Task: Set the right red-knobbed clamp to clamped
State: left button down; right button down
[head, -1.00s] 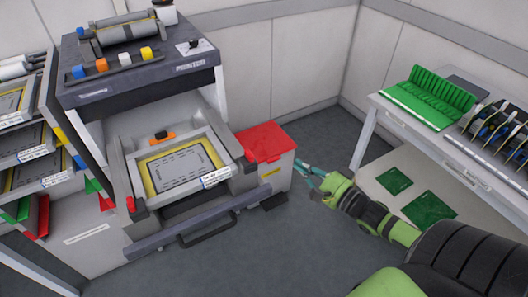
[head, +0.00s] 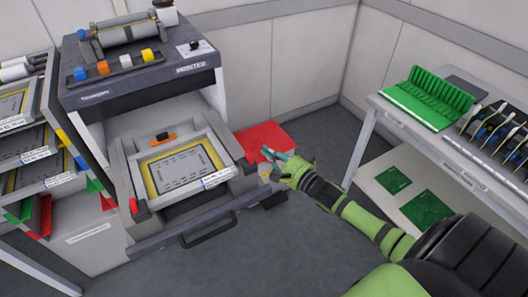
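The printer's pulled-out drawer holds a framed stencil (head: 180,166) with a yellow border. A red-knobbed clamp (head: 133,205) sits at the left front corner of the drawer. The right clamp is at the drawer's right front end, close to my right gripper; its red knob is hard to tell from the red surface behind, and its setting cannot be read. My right gripper (head: 266,162) has its teal fingers apart and points left toward that end. It appears empty, and I cannot tell whether it touches anything. My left gripper is out of view.
A red-topped bin (head: 262,136) stands right behind the drawer's right side. The drawer handle (head: 208,230) juts out in front. A shelf rack (head: 40,140) stands left. A table (head: 430,145) with a green rack (head: 430,97) stands right. Floor in front is clear.

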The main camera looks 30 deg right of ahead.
aim_at(253, 159)
jog(key=shift+a+r, duration=0.15)
jog(key=shift+a, duration=0.85)
jog(key=a+p, duration=0.1)
jog(key=a, duration=0.2)
jog(key=shift+a+r+p, duration=0.1)
jog(key=shift+a+p, duration=0.05)
jog(key=shift+p, duration=0.2)
jog(key=shift+a, duration=0.25)
jog(key=shift+d, duration=0.2)
